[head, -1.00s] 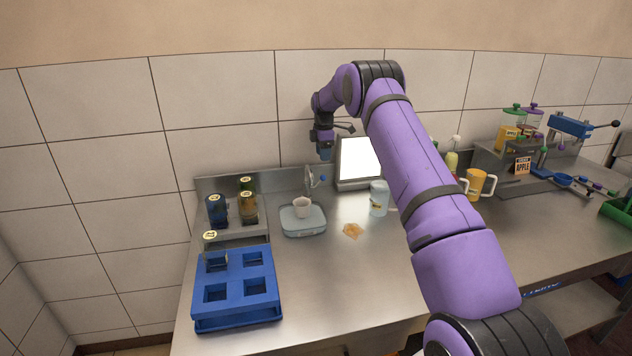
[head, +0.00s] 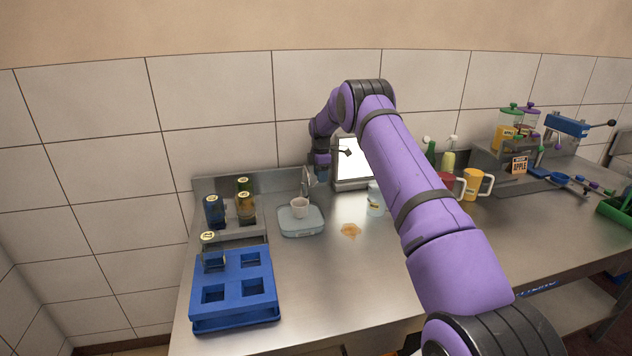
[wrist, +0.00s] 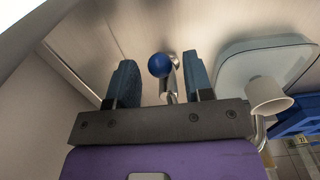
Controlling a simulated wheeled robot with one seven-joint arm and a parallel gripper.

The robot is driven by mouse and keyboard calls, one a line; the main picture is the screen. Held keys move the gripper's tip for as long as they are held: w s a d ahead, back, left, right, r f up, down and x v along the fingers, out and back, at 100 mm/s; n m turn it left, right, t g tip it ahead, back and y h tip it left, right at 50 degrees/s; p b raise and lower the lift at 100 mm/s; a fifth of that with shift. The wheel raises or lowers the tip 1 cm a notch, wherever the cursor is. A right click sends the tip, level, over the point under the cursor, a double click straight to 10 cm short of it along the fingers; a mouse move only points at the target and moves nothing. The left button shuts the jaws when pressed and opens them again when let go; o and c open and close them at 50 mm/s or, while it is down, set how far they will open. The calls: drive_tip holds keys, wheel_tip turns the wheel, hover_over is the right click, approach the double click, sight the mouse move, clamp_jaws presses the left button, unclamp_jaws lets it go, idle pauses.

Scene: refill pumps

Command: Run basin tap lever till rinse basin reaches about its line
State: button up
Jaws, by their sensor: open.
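The basin tap (head: 307,182) stands at the back of the counter, behind the pale rinse basin (head: 289,228). In the wrist view the tap lever (wrist: 160,66) ends in a blue ball and lies between the two fingers of my gripper (wrist: 161,84), with gaps on both sides. My gripper is open and low over the tap; in the head view (head: 320,162) it covers most of the lever. I cannot make out the water level or the line.
A pale blue cup (head: 375,200) and an orange-brown spill (head: 351,230) are right of the basin. Bottles (head: 245,207) and a blue rack (head: 235,285) are to the left. The front counter is clear.

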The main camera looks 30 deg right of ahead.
clamp_jaws()
